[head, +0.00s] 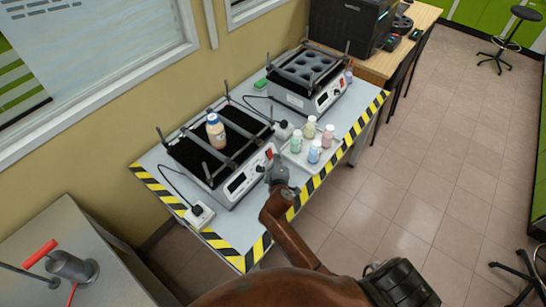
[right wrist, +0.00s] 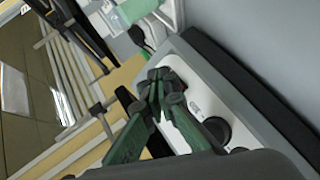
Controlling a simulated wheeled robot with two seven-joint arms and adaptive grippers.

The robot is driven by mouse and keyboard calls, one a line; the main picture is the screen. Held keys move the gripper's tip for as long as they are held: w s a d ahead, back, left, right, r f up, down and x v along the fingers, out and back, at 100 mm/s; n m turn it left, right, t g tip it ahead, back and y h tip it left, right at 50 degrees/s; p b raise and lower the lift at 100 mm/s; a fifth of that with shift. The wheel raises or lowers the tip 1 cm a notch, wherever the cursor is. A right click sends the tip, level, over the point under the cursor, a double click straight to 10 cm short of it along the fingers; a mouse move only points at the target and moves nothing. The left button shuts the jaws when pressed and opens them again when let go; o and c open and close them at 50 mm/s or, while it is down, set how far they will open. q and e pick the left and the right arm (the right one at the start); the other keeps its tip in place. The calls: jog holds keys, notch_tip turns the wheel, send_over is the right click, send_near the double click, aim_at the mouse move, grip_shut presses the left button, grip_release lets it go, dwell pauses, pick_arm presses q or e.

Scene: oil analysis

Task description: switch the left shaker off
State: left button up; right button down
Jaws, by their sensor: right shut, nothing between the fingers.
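The left shaker (head: 232,198) stands at the near-left end of the table, with a dark platform and a white front panel. The panel has a dark display (head: 237,183) and a red switch (head: 268,153) near its right end. A bottle with tan contents (head: 216,133) stands on its platform. My right gripper (head: 273,166) is at the right end of this panel, close to the switch. In the right wrist view its green fingers (right wrist: 160,86) are shut and empty before the white panel (right wrist: 198,88), beside a black knob (right wrist: 216,129). My left gripper is out of view.
A second shaker (head: 322,102) with round holders stands farther back. A tray (head: 318,171) with several small capped bottles lies just right of my right gripper. Power sockets (head: 199,214) and cables lie on the striped-edge table (head: 226,232).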

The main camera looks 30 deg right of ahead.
jog(key=shift+s+d+r+p, duration=0.15)
jog(key=shift+s+r+p, duration=0.2)
jog(key=shift+s, duration=0.1)
jog(key=s+r+p, duration=0.1)
jog(key=s+d+r+p, duration=0.1)
jog(key=p, duration=0.1)
jog(key=s+p, duration=0.1)
jog(key=shift+s+d+r, duration=0.3)
jog(key=shift+s+r, duration=0.1)
dwell(0.4)
